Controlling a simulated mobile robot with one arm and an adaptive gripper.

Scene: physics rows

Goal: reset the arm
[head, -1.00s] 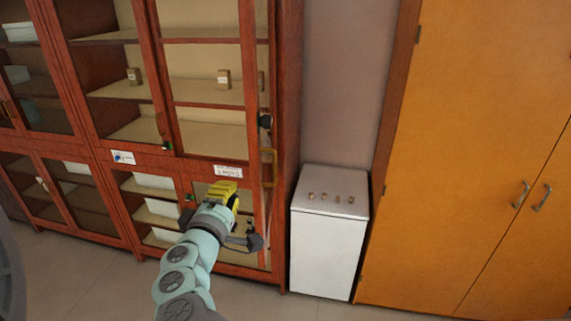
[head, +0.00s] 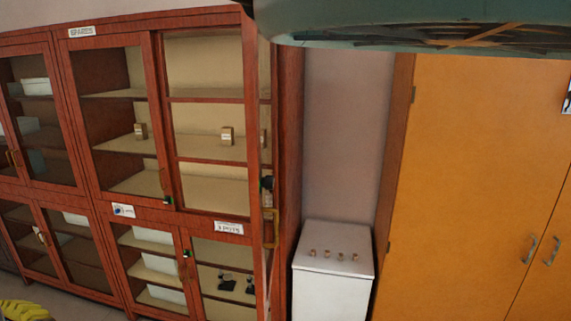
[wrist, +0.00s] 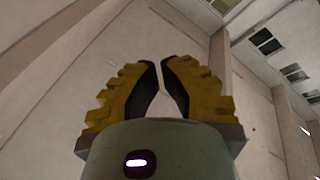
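My gripper (wrist: 160,64) has two yellow ridged fingers with dark inner pads. In the wrist view the fingertips come nearly together, with only a thin gap between them and nothing held. In the head view only a bit of yellow gripper (head: 22,310) shows at the bottom left corner. A teal link of my arm (head: 430,30) spans the top right, close to the camera. The rest of the arm is out of view. The wrist view looks up past the fingers at a pale wall and ceiling.
A red-brown glass-front cabinet (head: 160,217) fills the left, with boxes on its shelves. A white box-shaped unit (head: 333,285) with several small knobs stands beside it. An orange cupboard (head: 470,170) with two handles is at the right. Bare wall (head: 343,140) shows between.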

